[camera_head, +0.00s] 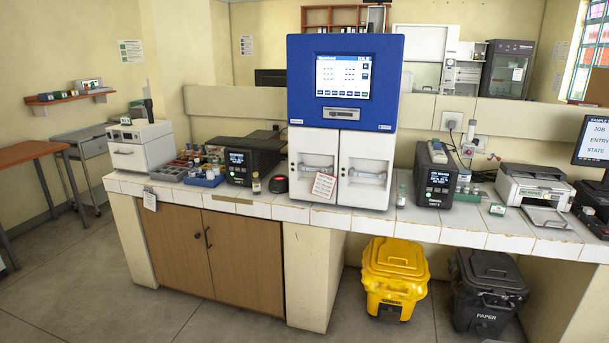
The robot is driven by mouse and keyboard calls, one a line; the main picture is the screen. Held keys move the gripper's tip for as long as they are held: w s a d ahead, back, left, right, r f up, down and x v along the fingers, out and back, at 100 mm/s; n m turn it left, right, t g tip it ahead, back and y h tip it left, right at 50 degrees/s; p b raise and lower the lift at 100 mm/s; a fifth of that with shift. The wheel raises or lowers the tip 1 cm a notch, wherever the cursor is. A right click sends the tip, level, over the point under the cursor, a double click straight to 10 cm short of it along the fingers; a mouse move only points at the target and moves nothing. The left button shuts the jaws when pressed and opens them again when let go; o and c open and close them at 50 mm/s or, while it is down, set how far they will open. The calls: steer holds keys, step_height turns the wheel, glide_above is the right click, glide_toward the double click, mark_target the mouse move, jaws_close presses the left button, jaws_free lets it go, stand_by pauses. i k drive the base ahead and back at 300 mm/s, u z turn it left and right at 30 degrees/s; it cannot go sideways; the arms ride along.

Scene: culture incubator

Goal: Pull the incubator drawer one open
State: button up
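The incubator (300,80) stands in the middle of the white-tiled bench, with a blue upper part and a white lower part. A lit screen (342,77) is on the blue part, with a grey recessed panel (342,114) below it. The white part has two fronts side by side, a left front (313,143) and a right front (366,148), each with a horizontal handle. Both fronts look closed. A paper tag (324,185) hangs at the left handle and covers a little of that front. I cannot read which front is drawer one. My gripper is not in view.
A dark device (249,158) and a blue tray of bottles (207,178) stand left of the incubator. Another dark device (434,180) and a printer (535,185) stand right. Small vials stand near the bench edge. A yellow bin (396,268) and a black bin (489,285) are below.

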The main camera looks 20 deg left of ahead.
mark_target(311, 150)
steer(key=u, duration=0.6)
steer(key=i, duration=0.8)
steer(key=u, duration=1)
steer(key=i, duration=2)
steer(key=z, duration=0.45)
